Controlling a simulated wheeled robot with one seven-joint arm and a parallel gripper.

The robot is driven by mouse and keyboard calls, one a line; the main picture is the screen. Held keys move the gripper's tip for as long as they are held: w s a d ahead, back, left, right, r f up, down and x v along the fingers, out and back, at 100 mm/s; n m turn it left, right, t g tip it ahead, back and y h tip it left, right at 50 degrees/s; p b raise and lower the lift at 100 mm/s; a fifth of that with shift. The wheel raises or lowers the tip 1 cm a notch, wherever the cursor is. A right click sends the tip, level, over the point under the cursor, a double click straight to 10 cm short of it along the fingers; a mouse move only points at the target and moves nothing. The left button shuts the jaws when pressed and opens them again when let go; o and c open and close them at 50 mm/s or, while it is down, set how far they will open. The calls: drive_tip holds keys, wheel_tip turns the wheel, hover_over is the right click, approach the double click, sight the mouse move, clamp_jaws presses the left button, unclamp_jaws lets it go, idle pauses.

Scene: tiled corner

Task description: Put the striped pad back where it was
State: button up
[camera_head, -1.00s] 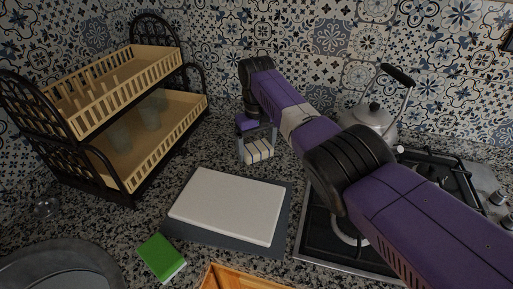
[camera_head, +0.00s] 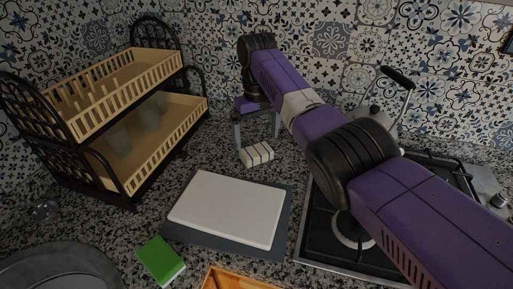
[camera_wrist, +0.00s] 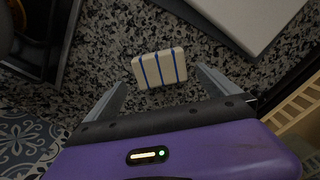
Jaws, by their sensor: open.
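The striped pad (camera_head: 257,154), cream with dark stripes, lies flat on the speckled counter behind the white cutting board. In the wrist view the pad (camera_wrist: 160,68) shows blue stripes and lies beyond and between my fingertips, with bare counter around it. My gripper (camera_head: 257,140) is open and empty above and behind the pad. In the wrist view the two fingers of my gripper (camera_wrist: 161,80) are spread wide, apart from the pad.
The white board (camera_head: 228,208) lies on a dark mat (camera_head: 188,239) in front of the pad. A dish rack (camera_head: 150,150) stands left. A green sponge (camera_head: 161,260) lies front left. Counter around the pad is clear.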

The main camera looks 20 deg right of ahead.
sight(256, 150)
wheel_tip(256, 150, up, 6)
idle(0.6)
